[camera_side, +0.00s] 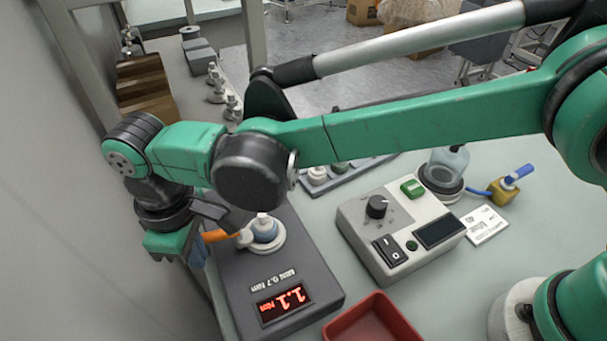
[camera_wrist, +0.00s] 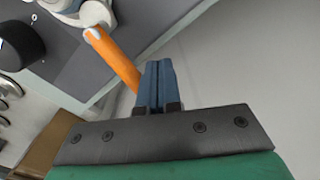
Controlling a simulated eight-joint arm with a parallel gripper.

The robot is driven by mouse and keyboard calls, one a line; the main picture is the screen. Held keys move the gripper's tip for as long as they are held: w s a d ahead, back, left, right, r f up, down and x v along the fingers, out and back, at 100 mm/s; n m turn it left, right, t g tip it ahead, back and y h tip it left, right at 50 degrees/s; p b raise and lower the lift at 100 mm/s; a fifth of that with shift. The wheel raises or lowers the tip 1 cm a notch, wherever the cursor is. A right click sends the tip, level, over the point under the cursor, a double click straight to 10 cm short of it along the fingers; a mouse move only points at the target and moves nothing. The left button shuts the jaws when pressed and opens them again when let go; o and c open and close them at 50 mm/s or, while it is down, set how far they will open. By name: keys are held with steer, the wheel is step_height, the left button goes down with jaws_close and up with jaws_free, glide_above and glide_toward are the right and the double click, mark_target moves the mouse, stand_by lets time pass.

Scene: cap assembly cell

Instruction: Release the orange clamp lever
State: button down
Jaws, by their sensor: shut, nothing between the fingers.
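The orange clamp lever (camera_wrist: 116,62) runs from a white clamp body (camera_wrist: 93,33) toward my gripper in the wrist view. In the side view the lever (camera_side: 216,236) shows as a short orange bar, partly hidden behind my wrist. My gripper (camera_wrist: 157,72) has its blue fingers pressed together with nothing between them. The fingertips lie just beside the lever's free end; I cannot tell whether they touch it. In the side view the fingers (camera_side: 198,256) are mostly hidden under the wrist. The clamp grips the base of a bluish-capped bottle (camera_side: 264,229) on the dark torque tester (camera_side: 275,272).
The tester's red display (camera_side: 284,302) reads 1.1. A control box (camera_side: 398,232) with a knob and switches stands to its right. A red tray (camera_side: 373,320) is in front. A grey wall (camera_side: 80,200) rises close on the left.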

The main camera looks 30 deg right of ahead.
steer(key=shift+w, duration=1.3)
steer(key=shift+w+d, duration=0.1)
steer(key=shift+w, duration=0.05)
stand_by(0.4)
steer(key=shift+w+d, duration=0.1)
steer(key=shift+w, duration=0.25)
